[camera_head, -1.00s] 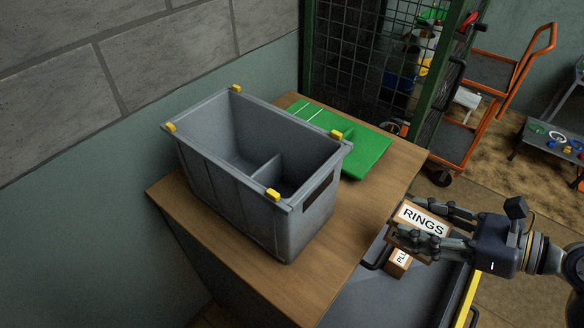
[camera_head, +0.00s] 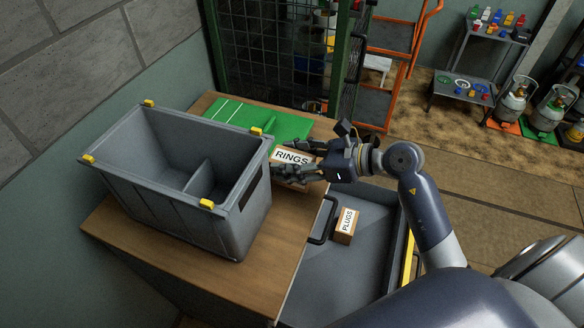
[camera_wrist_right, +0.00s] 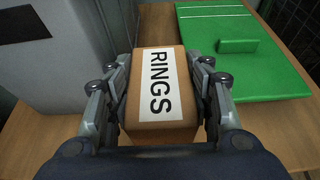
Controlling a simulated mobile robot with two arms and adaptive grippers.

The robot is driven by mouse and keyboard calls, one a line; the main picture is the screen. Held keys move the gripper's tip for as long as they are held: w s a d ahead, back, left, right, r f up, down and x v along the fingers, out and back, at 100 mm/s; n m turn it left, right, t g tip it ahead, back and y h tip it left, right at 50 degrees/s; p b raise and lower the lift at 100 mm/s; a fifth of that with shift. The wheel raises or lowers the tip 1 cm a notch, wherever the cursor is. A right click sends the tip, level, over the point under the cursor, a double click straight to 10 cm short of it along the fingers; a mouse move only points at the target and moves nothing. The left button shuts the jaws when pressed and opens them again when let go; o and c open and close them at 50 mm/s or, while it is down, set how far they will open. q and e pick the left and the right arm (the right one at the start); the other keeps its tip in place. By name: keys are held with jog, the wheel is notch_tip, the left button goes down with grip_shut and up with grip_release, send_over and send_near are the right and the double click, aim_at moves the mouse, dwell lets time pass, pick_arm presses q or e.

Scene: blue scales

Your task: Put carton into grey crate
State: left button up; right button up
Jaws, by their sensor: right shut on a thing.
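The carton (camera_head: 291,157), brown with a white label reading RINGS, is in my right gripper (camera_head: 300,160). The right wrist view shows both fingers (camera_wrist_right: 162,95) shut on its sides, with the carton (camera_wrist_right: 160,125) between them. The grey crate (camera_head: 240,218) stands on the wooden table top to the left of the carton. It has yellow corner clips and an inner divider, and its visible inside looks empty. The crate wall also shows at the left of the right wrist view (camera_wrist_right: 75,70). My left gripper is not in view.
A green board (camera_head: 285,125) lies on the table (camera_head: 150,250) behind the crate. A smaller carton labelled PLUGS (camera_head: 345,226) sits in the open grey drawer (camera_head: 350,280) at the right. A mesh cage (camera_head: 265,60) stands behind the table.

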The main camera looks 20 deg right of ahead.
jog(key=shift+f+b, duration=1.1)
jog(key=shift+f, duration=0.6)
jog(key=shift+s+f, duration=0.1)
jog(key=shift+f, duration=0.1)
jog(key=o, duration=1)
jog(key=shift+r, duration=0.15)
